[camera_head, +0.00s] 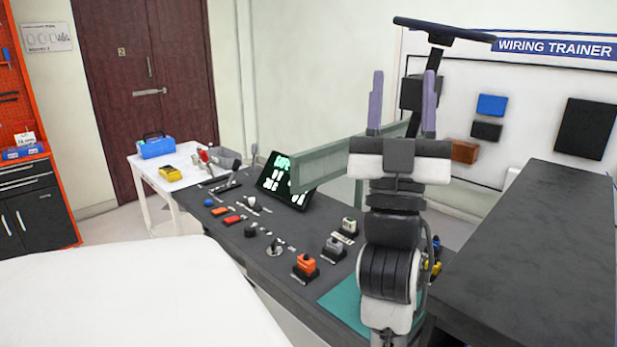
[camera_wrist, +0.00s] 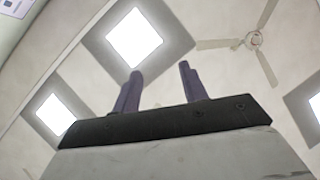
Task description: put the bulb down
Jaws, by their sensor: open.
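My gripper (camera_head: 404,88) is raised above the right part of the dark bench, its two purple fingers pointing up and set wide apart. In the wrist view the fingers (camera_wrist: 160,76) stand apart against the ceiling, with nothing held between them. I cannot surely pick out a bulb in either view. Several small parts lie on the dark bench (camera_head: 235,235), among them a small whitish piece (camera_head: 252,203) too small to identify.
An orange-topped part (camera_head: 305,265) and a grey part (camera_head: 334,248) stand on the bench near my arm. A dark screen (camera_head: 285,182) stands at its back. A white side table (camera_head: 185,179) holds a blue box (camera_head: 156,147). A black surface (camera_head: 535,255) fills the right.

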